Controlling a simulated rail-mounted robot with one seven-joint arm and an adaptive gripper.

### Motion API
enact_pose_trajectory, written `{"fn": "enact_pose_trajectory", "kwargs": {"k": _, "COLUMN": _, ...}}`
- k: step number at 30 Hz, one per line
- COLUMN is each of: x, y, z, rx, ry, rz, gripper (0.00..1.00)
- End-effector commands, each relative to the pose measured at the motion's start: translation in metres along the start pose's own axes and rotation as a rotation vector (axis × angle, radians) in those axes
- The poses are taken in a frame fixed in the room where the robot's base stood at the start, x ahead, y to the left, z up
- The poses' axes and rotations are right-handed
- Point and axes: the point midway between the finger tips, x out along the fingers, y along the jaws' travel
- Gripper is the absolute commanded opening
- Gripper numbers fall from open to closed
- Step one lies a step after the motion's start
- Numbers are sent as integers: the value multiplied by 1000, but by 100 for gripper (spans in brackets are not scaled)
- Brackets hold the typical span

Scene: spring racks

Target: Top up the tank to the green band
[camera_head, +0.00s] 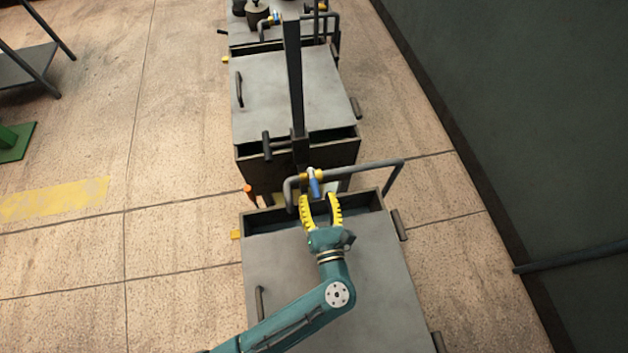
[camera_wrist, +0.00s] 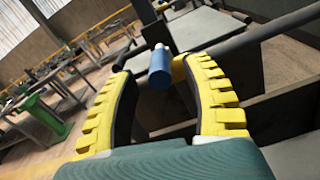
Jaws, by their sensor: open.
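The near tank (camera_head: 335,285) is a grey metal box with a flat lid over most of its top and an open slot along its far edge. A grey pipe (camera_head: 362,167) runs above that slot and bends down at its left end. A valve with a blue handle (camera_head: 314,186) and a yellow body sits on the pipe. My gripper (camera_head: 320,200) is open just on the near side of the valve. In the wrist view the blue handle (camera_wrist: 160,68) shows between the spread yellow fingers, apart from both. No green band or liquid level can be made out.
A second lidded tank (camera_head: 290,90) stands beyond, with a dark upright post (camera_head: 293,80) between the two. A third tank with similar pipework is at the top. A dark wall (camera_head: 510,130) rises on the right. Open floor (camera_head: 70,260) lies left.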

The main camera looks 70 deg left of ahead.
Motion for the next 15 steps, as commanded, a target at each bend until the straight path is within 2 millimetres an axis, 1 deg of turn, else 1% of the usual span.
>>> {"fn": "enact_pose_trajectory", "kwargs": {"k": 1, "x": 13, "y": 1, "z": 0, "rx": -1, "ry": 1, "rz": 6, "gripper": 50}}
{"fn": "enact_pose_trajectory", "kwargs": {"k": 3, "x": 26, "y": 1, "z": 0, "rx": -2, "ry": 2, "rz": 6, "gripper": 50}}
{"fn": "enact_pose_trajectory", "kwargs": {"k": 6, "x": 40, "y": 0, "z": -1, "rx": 0, "ry": 2, "rz": 2, "gripper": 50}}
{"fn": "enact_pose_trajectory", "kwargs": {"k": 10, "x": 49, "y": 0, "z": 0, "rx": 0, "ry": 1, "rz": 0, "gripper": 50}}
{"fn": "enact_pose_trajectory", "kwargs": {"k": 15, "x": 50, "y": -1, "z": 0, "rx": 0, "ry": 1, "rz": -1, "gripper": 50}}
